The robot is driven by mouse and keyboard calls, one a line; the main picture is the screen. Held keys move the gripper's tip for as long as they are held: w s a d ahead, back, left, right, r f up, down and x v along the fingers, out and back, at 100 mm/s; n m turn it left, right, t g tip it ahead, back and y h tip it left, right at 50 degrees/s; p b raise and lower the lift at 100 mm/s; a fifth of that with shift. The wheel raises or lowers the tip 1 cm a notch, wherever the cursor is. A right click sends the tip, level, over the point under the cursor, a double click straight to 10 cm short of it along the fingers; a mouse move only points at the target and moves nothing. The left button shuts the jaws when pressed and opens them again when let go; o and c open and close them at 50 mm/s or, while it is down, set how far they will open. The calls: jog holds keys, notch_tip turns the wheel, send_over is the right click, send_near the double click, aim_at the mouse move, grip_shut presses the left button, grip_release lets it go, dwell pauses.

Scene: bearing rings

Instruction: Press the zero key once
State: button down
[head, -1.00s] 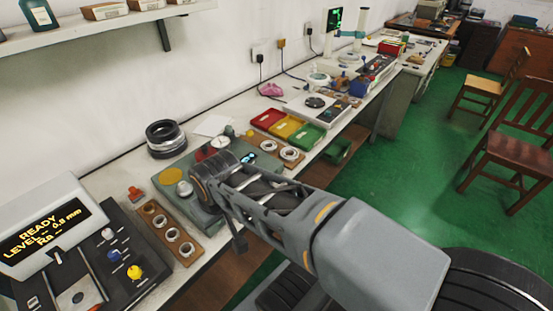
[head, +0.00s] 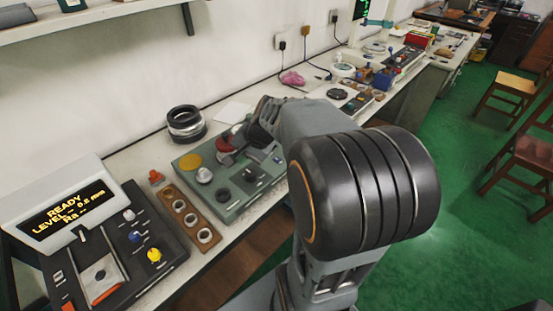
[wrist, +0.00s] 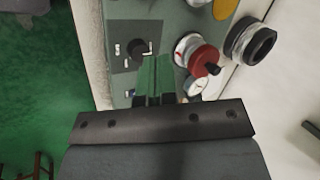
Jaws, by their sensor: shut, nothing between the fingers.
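The grey-green instrument panel (head: 236,207) lies on the bench in the middle of the head view. It carries a yellow disc (head: 190,160), a white round knob (head: 204,175), a red handwheel (wrist: 206,60) and a black knob (wrist: 137,48) with small labels beside it. I cannot pick out the zero key; it may be hidden by my gripper or too small to tell. My gripper (wrist: 156,62) is shut and empty. In the wrist view its green fingers are over the panel, between the black knob and the red handwheel. I cannot tell whether they touch it.
A wooden holder with rings (head: 192,219) stands left of the panel. A readout box (head: 52,195) showing "READY" and a black control box (head: 118,255) are further left. Black and silver rings (head: 186,124) are stacked behind the panel. Green floor lies to the right.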

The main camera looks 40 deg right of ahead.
jog(key=w+d+f+m+t, duration=0.2)
jog(key=w+d+m, duration=0.2)
jog(key=d+m, duration=0.3)
jog(key=m+t, duration=0.2)
jog(key=m, duration=0.2)
send_over(277, 160)
jog(key=f, duration=0.1)
jog(key=shift+f, duration=0.2)
notch_tip(277, 160, down, 8)
jog(key=b, duration=0.7)
jog(key=shift+f, duration=0.25)
jog(key=shift+f, duration=0.1)
dwell(0.8)
jog(key=shift+f+b, duration=0.35)
jog(key=shift+b, duration=0.1)
